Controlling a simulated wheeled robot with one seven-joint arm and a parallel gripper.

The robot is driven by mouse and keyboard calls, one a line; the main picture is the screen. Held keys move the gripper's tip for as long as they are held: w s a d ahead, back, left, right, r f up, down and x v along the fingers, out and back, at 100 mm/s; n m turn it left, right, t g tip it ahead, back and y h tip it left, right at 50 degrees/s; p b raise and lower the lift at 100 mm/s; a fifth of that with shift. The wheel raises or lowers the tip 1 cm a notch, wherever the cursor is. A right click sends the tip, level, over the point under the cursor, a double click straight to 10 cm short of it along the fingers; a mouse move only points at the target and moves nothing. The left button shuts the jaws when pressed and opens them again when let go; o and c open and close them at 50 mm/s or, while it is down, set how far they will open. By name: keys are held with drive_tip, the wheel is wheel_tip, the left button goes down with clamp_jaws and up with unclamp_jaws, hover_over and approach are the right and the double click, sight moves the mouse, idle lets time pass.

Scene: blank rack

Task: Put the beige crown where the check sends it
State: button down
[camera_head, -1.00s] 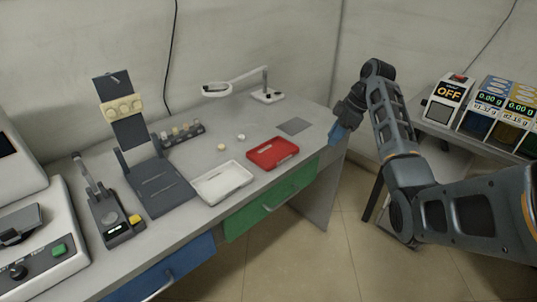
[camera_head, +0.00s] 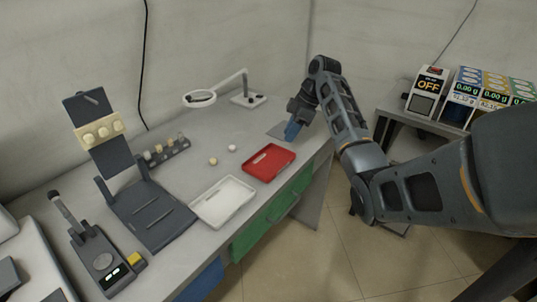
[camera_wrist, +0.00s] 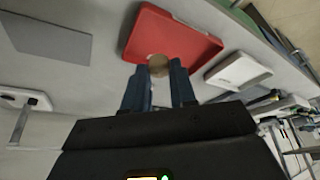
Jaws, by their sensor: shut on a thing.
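My gripper (camera_head: 292,131) hangs over the right end of the bench, beside the grey pad (camera_head: 279,130) and behind the red tray (camera_head: 285,151). It also shows in the wrist view (camera_wrist: 158,72), shut on a small round brownish-beige thing, which looks like the beige crown (camera_wrist: 158,64). The crown is hidden in the head view. In the wrist view it appears in front of the near wall of the red tray (camera_wrist: 148,28); its height above the bench is unclear. The white tray (camera_head: 246,187) stands to the left of the red one.
Two small pieces, one beige (camera_head: 213,161) and one white (camera_head: 232,148), lie on the bench. A magnifier lamp (camera_head: 200,99), a small rack (camera_head: 165,149), a dark stand (camera_head: 152,212) and a button device (camera_head: 106,262) are further left. An OFF box (camera_head: 427,92) stands right.

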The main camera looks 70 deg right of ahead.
drive_tip(key=p, duration=0.1)
hover_over(267, 163)
drive_tip(key=s, duration=0.1)
drive_tip(key=f, duration=0.3)
drive_tip(key=shift+s+d+f, duration=0.15)
drive_tip(key=shift+d+f, duration=0.1)
drive_tip(key=shift+f, duration=0.15)
drive_tip(key=shift+a+f, duration=0.1)
drive_tip(key=shift+f, duration=2)
drive_tip(key=shift+f, duration=0.15)
drive_tip(key=c, duration=0.9)
unclamp_jaws()
drive_tip(key=v, duration=1.2)
drive_tip(key=shift+r+b, duration=0.2)
drive_tip(key=shift+b, duration=0.2)
